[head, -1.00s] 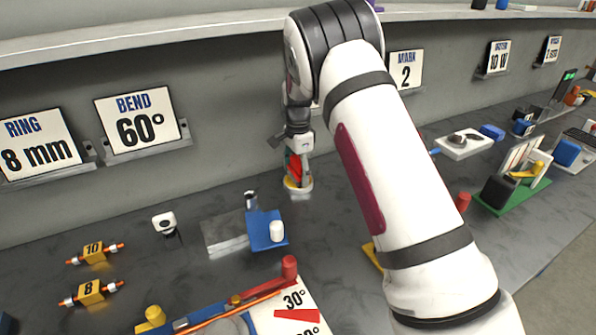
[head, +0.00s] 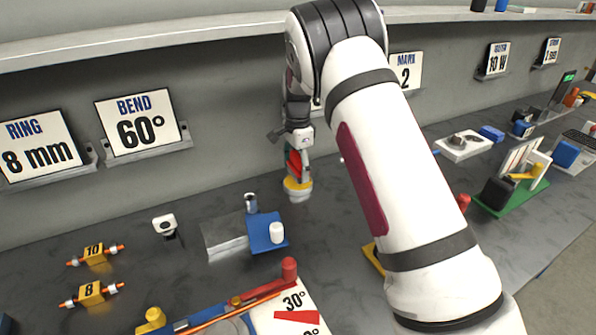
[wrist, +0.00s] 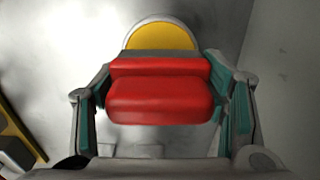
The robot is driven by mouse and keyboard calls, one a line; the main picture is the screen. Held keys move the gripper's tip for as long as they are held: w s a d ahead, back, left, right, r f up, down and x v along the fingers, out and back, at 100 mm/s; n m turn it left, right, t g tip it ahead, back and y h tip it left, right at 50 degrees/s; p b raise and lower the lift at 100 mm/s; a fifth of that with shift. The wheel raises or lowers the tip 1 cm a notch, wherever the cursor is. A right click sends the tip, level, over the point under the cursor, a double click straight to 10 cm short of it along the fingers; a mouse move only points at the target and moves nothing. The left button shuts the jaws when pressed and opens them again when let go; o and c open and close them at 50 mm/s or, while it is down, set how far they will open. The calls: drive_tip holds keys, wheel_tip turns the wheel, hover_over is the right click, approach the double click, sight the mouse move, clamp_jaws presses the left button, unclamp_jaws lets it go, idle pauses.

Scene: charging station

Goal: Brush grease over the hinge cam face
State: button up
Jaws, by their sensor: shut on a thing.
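My gripper (head: 299,152) is shut on a red-handled tool (head: 294,164) near the back wall. The tool has a yellow disc with a pale rim and a white lower end, which appears a little above the bench. In the wrist view, the red handle (wrist: 160,98) lies between the two teal-padded fingers, with the yellow disc (wrist: 160,37) beyond it. I cannot tell whether this is the grease brush. The hinge cam face cannot be picked out for sure. A blue block (head: 262,243) with a white peg stands in front of the gripper beside a grey metal block (head: 225,238).
A small white-headed device (head: 165,223) stands to the left, with yellow blocks (head: 95,250) on orange rods. A bending jig (head: 240,300) lies in front. A white tray (head: 463,147) and a green-based stand (head: 515,190) are at right. A shelf (head: 150,38) overhangs the back wall.

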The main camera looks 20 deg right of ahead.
sight(298, 155)
drive_tip(key=shift+r+p, duration=0.35)
drive_tip(key=shift+r, duration=2.05)
